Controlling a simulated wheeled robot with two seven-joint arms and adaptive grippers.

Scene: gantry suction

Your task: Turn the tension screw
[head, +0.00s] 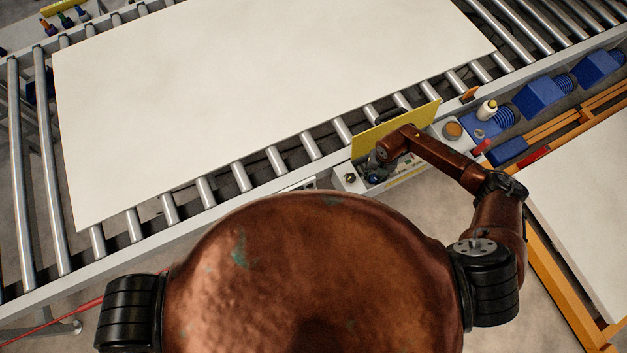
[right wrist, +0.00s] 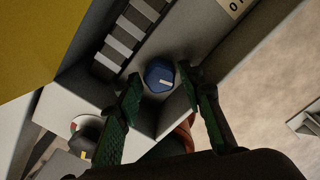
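The tension screw shows in the right wrist view as a blue faceted knob (right wrist: 160,75) with a short white mark, set in a grey recess. My right gripper (right wrist: 160,80) is open, its two green fingers on either side of the knob. Small gaps seem to show between fingers and knob; I cannot tell whether either touches. In the head view my right gripper (head: 378,168) is over the conveyor's near side, beside a yellow panel (head: 365,141), and its fingers are mostly hidden by my arm. My left gripper is not in view.
A large white board (head: 250,90) lies on the conveyor rollers. A striped scale (right wrist: 127,35) and a round dial (right wrist: 88,128) are close to the knob.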

